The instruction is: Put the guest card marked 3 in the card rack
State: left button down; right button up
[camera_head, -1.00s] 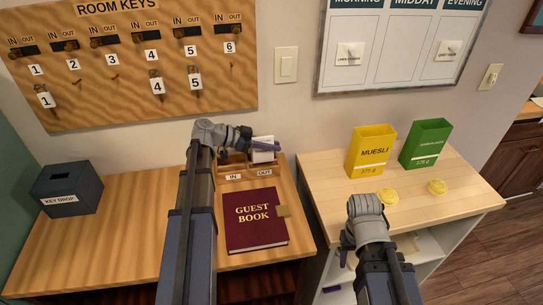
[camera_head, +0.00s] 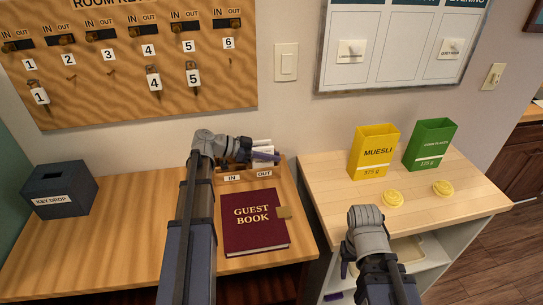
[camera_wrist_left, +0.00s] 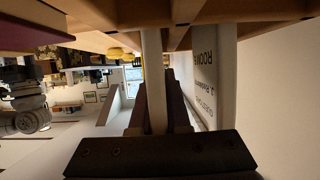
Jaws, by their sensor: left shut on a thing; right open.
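The wooden card rack (camera_head: 221,178), with front labels IN and OUT, stands at the back of the desk behind the guest book. My left gripper (camera_head: 262,156) is at the rack's OUT side, shut on a white card. In the left wrist view this card (camera_wrist_left: 155,80) is edge-on between the fingers, its far end at the rack's wooden dividers (camera_wrist_left: 245,12). I cannot tell how deep it sits, and its number is hidden. Another card (camera_wrist_left: 207,80) with printed room text stands beside it. My right gripper lies ahead of its wrist (camera_head: 367,235), mostly hidden, over the right cabinet's front.
The red guest book (camera_head: 255,222) lies in front of the rack. A dark key drop box (camera_head: 60,188) stands at the left. Yellow (camera_head: 372,152) and green (camera_head: 429,145) boxes and two yellow lids (camera_head: 393,199) stand on the right cabinet. The left desk surface is clear.

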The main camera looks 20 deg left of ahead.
pick_arm(q)
jog(key=c, duration=0.9)
grip_release()
jog(key=shift+r, duration=0.1)
jog(key=shift+r+p, duration=0.2)
jog(key=shift+p, duration=0.15)
jog(key=shift+r+p, duration=0.5)
jog(key=p+v, duration=0.4)
jog(key=v, duration=0.8)
jog(key=shift+f, duration=0.1)
